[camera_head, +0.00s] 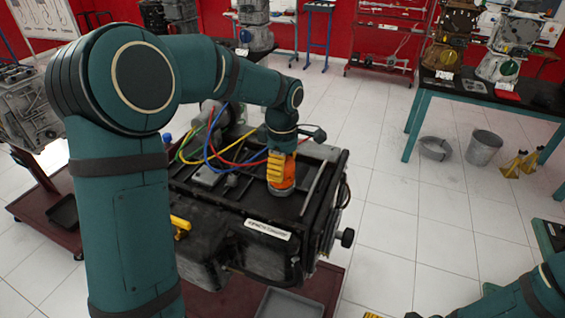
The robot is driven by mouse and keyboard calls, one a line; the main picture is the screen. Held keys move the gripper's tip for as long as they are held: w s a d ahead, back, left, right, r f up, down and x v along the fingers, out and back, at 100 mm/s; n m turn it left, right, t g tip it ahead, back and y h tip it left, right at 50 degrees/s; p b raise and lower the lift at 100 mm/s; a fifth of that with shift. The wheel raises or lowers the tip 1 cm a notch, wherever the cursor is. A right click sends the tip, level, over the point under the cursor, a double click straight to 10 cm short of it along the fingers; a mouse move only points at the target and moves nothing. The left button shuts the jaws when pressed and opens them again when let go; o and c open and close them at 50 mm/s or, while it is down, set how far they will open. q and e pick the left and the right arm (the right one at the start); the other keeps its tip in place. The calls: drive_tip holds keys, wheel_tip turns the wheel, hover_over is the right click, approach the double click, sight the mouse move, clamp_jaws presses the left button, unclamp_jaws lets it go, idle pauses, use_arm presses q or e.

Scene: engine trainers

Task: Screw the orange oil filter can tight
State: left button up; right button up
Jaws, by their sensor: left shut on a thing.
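The orange oil filter can (288,181) stands upright on the dark top of the engine unit (217,209), near its right end. My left gripper (276,168) comes down on the can from above. Its yellow ridged fingers are shut on the can and hide much of its side and top. The joint under the can is too small to make out. My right arm enters at the lower right. Only a yellow ridged bit that looks like the tip of my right gripper (372,315) shows at the bottom edge, and its opening cannot be seen.
Red, blue and yellow cables (213,143) loop just left of the can. A black knob (347,238) sticks out at the engine's right end. A grey tray (290,303) lies below in front. A bucket (484,148) and yellow stands (514,164) are on the floor beyond clear tiles.

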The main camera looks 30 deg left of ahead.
use_arm(q)
drive_tip(key=m, duration=0.2)
drive_tip(key=m+p, duration=0.1)
drive_tip(key=m, duration=0.1)
drive_tip(key=shift+r+m, duration=0.2)
drive_tip(key=shift+m, duration=0.1)
drive_tip(key=m+p, duration=0.1)
drive_tip(key=m, duration=0.4)
drive_tip(key=m+p, duration=0.1)
drive_tip(key=m, duration=0.5)
drive_tip(key=shift+a, duration=0.1)
drive_tip(key=shift+m+p, duration=0.45)
drive_tip(key=shift+m, duration=2.05)
drive_tip(key=o, duration=1.2)
drive_tip(key=shift+s+f, duration=0.1)
drive_tip(key=shift+c, duration=0.2)
wheel_tip(320, 180, up, 12)
drive_tip(key=shift+r, duration=0.1)
